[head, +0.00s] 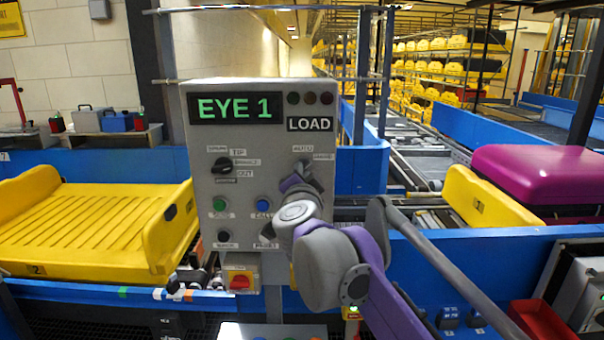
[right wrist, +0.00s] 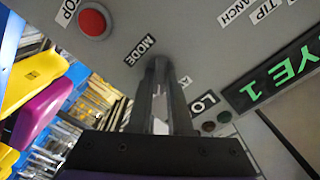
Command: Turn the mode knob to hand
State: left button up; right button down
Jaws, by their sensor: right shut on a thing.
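The grey control panel (head: 265,180) stands in the middle of the head view, with a green "EYE 1" display (head: 236,108) and a "LOAD" sign (head: 310,124). My right gripper (head: 302,174) reaches its upper right part, below two small labels, one reading like "AUTO" (head: 303,149). In the right wrist view, the two fingers (right wrist: 160,68) are shut on the mode knob beside the "MODE" label (right wrist: 139,50). The fingers hide most of the knob, so its pointing direction cannot be told. My left gripper is not in view.
A black selector knob (head: 222,165) and green (head: 220,203) and blue (head: 263,203) buttons sit on the panel's left and middle. A red-and-yellow switch (head: 240,280) is below. A yellow tray (head: 90,235) lies left; a magenta case (head: 540,175) sits right.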

jog(key=shift+m+p, duration=0.4)
jog(key=shift+m, duration=0.7)
jog(key=c, duration=0.8)
grip_release()
jog(key=shift+c, duration=0.2)
jog(key=s+b, duration=0.1)
jog(key=s, duration=1)
